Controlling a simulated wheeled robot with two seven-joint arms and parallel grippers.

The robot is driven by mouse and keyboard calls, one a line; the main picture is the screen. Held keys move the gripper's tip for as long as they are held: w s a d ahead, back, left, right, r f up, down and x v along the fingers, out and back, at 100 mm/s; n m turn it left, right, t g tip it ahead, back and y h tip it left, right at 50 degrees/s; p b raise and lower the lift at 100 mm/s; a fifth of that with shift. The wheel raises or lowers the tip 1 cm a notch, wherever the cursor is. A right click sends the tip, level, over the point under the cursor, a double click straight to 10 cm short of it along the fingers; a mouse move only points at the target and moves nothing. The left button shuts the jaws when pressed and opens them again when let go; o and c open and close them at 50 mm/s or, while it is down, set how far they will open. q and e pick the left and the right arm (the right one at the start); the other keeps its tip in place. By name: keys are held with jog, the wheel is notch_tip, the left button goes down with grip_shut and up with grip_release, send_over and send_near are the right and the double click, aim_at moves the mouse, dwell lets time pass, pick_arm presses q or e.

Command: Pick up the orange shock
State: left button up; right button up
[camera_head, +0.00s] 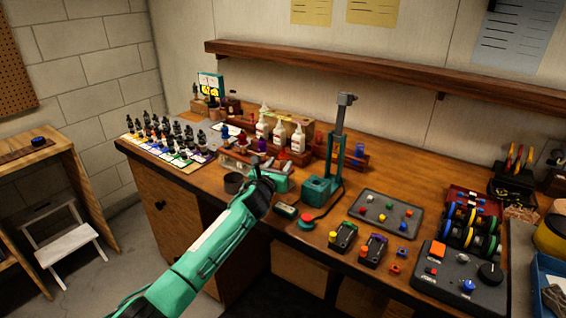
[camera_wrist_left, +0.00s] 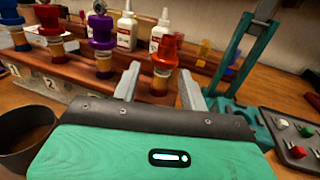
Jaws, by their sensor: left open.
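The orange shock (camera_wrist_left: 167,50) stands upright at the right end of the front rack (camera_wrist_left: 68,84) in the left wrist view. My left gripper (camera_wrist_left: 160,70) is open, its two fingers on either side of that shock's line of sight. Whether the fingers touch it I cannot tell. A purple shock (camera_wrist_left: 101,32) and a red shock (camera_wrist_left: 49,18) stand to its left, and a blue shock (camera_wrist_left: 11,18) is at the edge. In the head view my left gripper (camera_head: 271,164) is low at the rack and hides the orange shock there. My right gripper is not in view.
A dark round cup (camera_wrist_left: 27,135) is close to the left of my gripper. A teal press stand (camera_head: 320,188) rises on the right. White bottles (camera_head: 262,128) stand behind the rack. A grey tray (camera_head: 386,212) and a control box (camera_head: 456,282) lie further right.

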aim_at(282, 163)
pick_arm(q)
jog(key=shift+x, duration=1.7)
jog(key=shift+d+f, duration=0.1)
jog(key=shift+d, duration=0.05)
jog(key=shift+s, duration=0.1)
grip_shut()
